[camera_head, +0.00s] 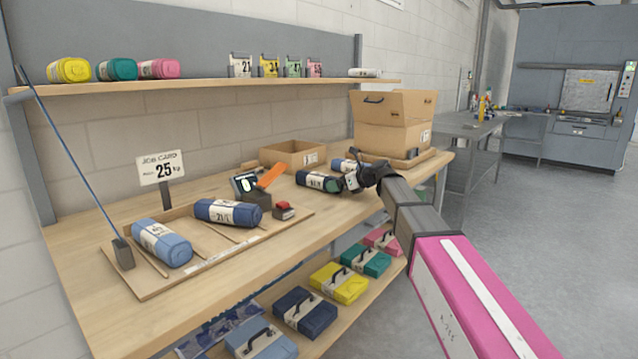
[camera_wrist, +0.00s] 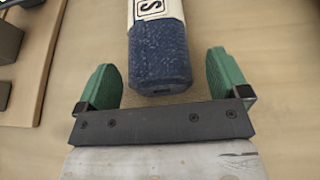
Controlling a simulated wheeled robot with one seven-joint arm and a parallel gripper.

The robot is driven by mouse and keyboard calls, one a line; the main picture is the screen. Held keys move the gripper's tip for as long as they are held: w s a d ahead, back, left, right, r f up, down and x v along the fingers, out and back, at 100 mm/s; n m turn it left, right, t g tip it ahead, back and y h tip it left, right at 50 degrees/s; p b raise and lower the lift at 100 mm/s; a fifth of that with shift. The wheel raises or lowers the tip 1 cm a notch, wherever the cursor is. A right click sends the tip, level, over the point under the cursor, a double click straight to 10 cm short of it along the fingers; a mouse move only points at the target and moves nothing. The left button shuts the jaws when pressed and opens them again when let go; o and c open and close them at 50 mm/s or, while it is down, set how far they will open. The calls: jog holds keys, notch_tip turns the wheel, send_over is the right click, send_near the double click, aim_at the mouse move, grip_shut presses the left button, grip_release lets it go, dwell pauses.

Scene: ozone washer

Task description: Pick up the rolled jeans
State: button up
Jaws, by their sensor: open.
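A dark blue rolled pair of jeans (camera_head: 318,181) with a white label band lies on the workbench beside my gripper (camera_head: 354,181). In the wrist view, a dark blue denim roll (camera_wrist: 160,60) with a white label lies between and slightly ahead of my green fingertips (camera_wrist: 164,84). The fingers are open, one on each side of its near end, with gaps to both. Another blue roll (camera_head: 346,165) lies just behind, partly hidden by my gripper. A navy roll (camera_head: 228,212) and a light blue roll (camera_head: 160,242) lie on a divided wooden tray.
The wooden tray (camera_head: 190,262) stands at the left, with a job card sign (camera_head: 160,167) reading 25. An open-topped carton (camera_head: 293,156) and larger box (camera_head: 390,135) stand behind. Colored cases fill the lower shelf.

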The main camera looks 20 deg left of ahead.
jog(key=shift+x, duration=0.95)
jog(key=c, duration=1.2)
jog(key=shift+r, duration=0.15)
